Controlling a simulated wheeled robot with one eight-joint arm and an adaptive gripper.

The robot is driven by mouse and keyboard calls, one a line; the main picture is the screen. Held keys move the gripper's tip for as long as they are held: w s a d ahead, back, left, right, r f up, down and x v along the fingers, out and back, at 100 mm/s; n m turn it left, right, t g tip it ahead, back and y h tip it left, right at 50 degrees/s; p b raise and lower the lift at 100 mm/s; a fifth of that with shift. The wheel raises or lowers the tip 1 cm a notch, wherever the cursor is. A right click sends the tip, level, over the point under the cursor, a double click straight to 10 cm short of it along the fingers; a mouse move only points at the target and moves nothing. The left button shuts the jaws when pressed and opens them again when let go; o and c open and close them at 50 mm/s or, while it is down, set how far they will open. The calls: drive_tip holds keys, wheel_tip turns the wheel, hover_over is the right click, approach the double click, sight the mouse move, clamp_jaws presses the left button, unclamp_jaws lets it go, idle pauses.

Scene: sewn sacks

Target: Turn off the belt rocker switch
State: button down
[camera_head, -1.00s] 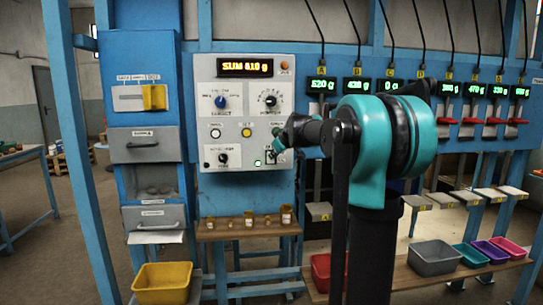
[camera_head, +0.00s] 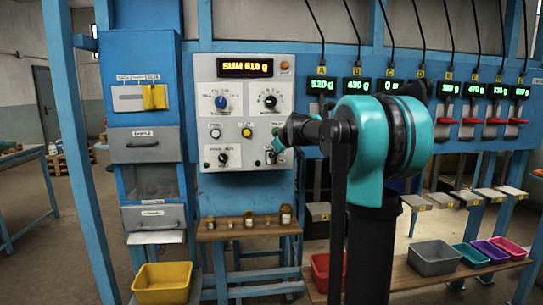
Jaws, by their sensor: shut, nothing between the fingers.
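The grey control panel (camera_head: 207,128) hangs on the blue frame, with a lit SUM display (camera_head: 245,68), knobs and buttons. A small switch (camera_head: 270,157) sits at the panel's lower right; its label and rocker position are too small to read. My gripper (camera_head: 279,141), small and dark with teal, is shut and empty. It appears just above the switch and partly covers the panel there. I cannot tell whether it touches the panel.
Several small jars (camera_head: 248,219) stand on a wooden shelf below the panel. A yellow bin (camera_head: 162,284) is at lower left. Grey (camera_head: 435,258) and coloured bins line the right bench. Red levers (camera_head: 474,121) sit under the right-hand displays. My arm blocks the middle right.

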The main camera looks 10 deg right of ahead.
drive_tip(key=shift+s, duration=0.1)
drive_tip(key=shift+s+f, duration=0.1)
drive_tip(key=shift+s, duration=0.55)
drive_tip(key=s, duration=0.5)
drive_tip(key=shift+f, duration=0.3)
drive_tip(key=shift+f, duration=0.1)
drive_tip(key=s+d+f+m+g+h, duration=0.1)
drive_tip(key=s+d+f+m+g, duration=0.1)
drive_tip(key=s+f, duration=1.5)
drive_tip(key=s+d+f+m+g+h, duration=0.1)
drive_tip(key=s+f+m+g, duration=0.3)
drive_tip(key=s+f, duration=1.3)
drive_tip(key=s+m+h, duration=0.1)
drive_tip(key=s, duration=0.4)
drive_tip(key=shift+s+d+f+m, duration=0.2)
drive_tip(key=shift+d+m, duration=0.1)
drive_tip(key=shift+d, duration=0.1)
drive_tip(key=c, duration=2.3)
unclamp_jaws()
